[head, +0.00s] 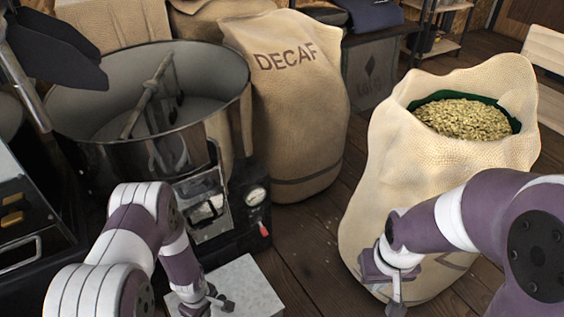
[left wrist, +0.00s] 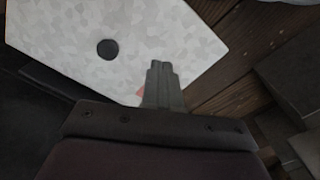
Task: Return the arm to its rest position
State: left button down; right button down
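My left arm comes in from the lower left in the head view, and its gripper (head: 222,302) is low over a pale speckled block (head: 250,286). In the left wrist view the fingers (left wrist: 160,66) lie side by side with no gap, and nothing shows between them. My right arm comes in from the right. Its gripper (head: 395,298) points down in front of the open sack of green beans (head: 400,160). I cannot make out a gap between its fingers, and no held object shows.
A roaster's round cooling pan (head: 225,82) with a stirring arm stands at the left. A full DECAF sack (head: 300,115) stands behind it, and a dark crate (head: 370,72) farther back. Bare wooden floor (head: 325,225) lies between the block and the open sack.

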pick_arm(q)
jog(key=shift+r, duration=0.2)
jog(key=shift+s+m, duration=0.2)
jog(key=shift+m, duration=0.4)
jog(key=s+r+m+p, duration=0.1)
jog(key=r+m+p, duration=0.2)
jog(key=r+p, duration=1)
jog(key=s+d+r+m+t+p, duration=0.1)
jog(key=r+m+p, duration=0.3)
jog(key=r+p, duration=1)
jog(key=s+d+r+m+p, duration=0.1)
jog(key=r+m+p, duration=0.3)
jog(key=r+p, duration=1)
notch_tip(320, 180, up, 28)
jog(key=shift+s+d+f, duration=0.2)
jog(key=shift+s+d, duration=0.05)
jog(key=shift+s, duration=0.25)
